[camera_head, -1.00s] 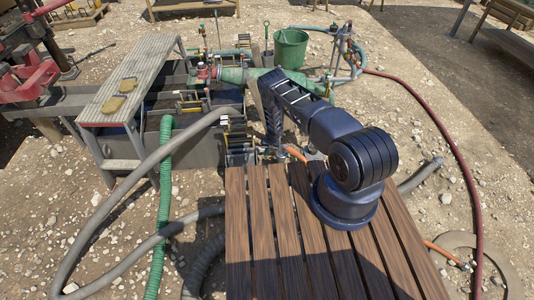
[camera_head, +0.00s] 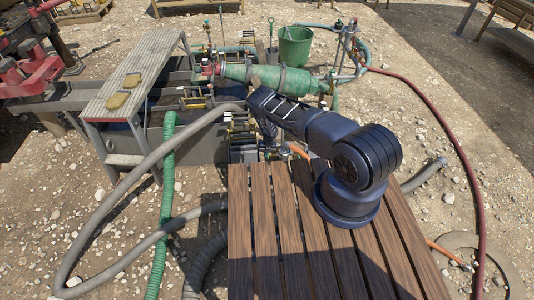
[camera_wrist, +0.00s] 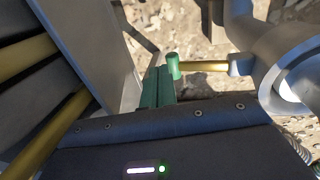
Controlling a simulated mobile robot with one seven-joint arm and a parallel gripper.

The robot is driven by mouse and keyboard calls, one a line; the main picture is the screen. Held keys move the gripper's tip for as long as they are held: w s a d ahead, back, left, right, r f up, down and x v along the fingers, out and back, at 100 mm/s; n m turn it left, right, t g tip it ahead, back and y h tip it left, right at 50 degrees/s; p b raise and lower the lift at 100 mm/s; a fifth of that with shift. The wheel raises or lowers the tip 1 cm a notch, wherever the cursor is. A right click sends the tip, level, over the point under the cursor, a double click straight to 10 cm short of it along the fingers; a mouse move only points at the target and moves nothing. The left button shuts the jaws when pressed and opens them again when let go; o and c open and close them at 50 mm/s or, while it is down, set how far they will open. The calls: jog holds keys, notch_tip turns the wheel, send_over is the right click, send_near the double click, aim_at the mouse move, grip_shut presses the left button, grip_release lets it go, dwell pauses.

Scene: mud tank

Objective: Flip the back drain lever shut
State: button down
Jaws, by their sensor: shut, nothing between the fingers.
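A brass lever rod with a green end cap (camera_wrist: 190,67) lies sideways in the wrist view, running right to a grey fitting (camera_wrist: 240,66). I cannot tell which drain lever this is. My gripper (camera_wrist: 157,84) shows as two green fingers pressed together, shut and empty, just left of and below the cap. Whether they touch it is unclear. In the head view, the gripper is hidden low beside the tank behind my arm. Brass-coloured bars and fittings (camera_head: 238,122) sit on the tank's near end, left of my forearm.
A thick grey hose (camera_head: 175,150) and a green hose (camera_head: 162,210) run left of the slatted wooden table (camera_head: 262,240). A green cylinder (camera_head: 265,80) and green bucket (camera_head: 295,47) stand beyond my arm. A grey bench (camera_head: 135,75) spans the tank. Grey metal walls crowd the wrist view's left.

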jog(key=shift+a+f, duration=0.1)
jog(key=shift+f, duration=0.5)
jog(key=shift+f, duration=0.15)
jog(key=shift+r, duration=0.25)
